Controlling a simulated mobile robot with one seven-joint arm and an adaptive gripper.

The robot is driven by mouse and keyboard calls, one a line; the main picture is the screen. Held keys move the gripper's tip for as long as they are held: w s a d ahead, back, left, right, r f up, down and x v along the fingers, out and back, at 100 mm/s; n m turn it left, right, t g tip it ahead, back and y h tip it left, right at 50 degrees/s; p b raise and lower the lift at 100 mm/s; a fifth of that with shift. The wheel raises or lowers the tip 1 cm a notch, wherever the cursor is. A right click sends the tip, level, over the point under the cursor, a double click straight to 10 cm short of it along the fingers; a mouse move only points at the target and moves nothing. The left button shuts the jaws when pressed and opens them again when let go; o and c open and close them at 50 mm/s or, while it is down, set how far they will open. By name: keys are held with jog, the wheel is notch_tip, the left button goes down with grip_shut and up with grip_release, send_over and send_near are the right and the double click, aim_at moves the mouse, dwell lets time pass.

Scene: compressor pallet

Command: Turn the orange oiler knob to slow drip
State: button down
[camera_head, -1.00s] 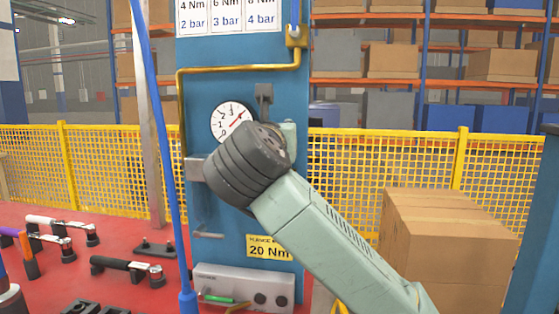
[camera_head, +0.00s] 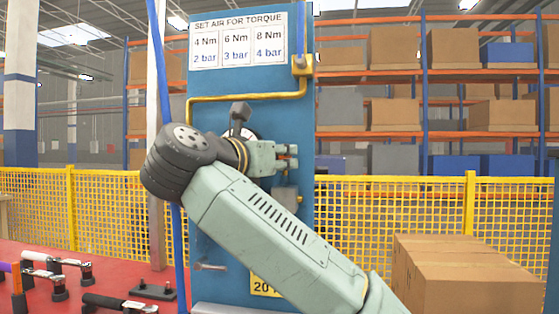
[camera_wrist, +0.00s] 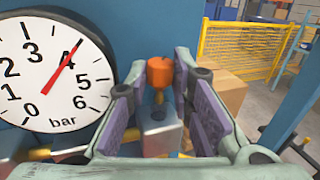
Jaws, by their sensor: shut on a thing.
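The orange oiler knob (camera_wrist: 160,71) is in the wrist view, between the tips of my gripper's fingers (camera_wrist: 155,84). It sits on a small brass stem above a grey block (camera_wrist: 162,135). My gripper is shut on the knob. In the head view my gripper (camera_head: 288,157) points right in front of the blue panel (camera_head: 225,75). The knob cannot be made out there. A grey block (camera_head: 285,199) shows just below the fingers.
A round pressure gauge (camera_wrist: 55,72) is close left of my gripper, its red needle near 4 bar. A yellow pipe (camera_head: 240,97) and a torque chart (camera_head: 238,40) are above. Cardboard boxes (camera_head: 465,275) stand right. A yellow mesh fence (camera_head: 400,205) runs behind.

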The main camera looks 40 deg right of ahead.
jog(key=c, duration=1.4)
grip_release()
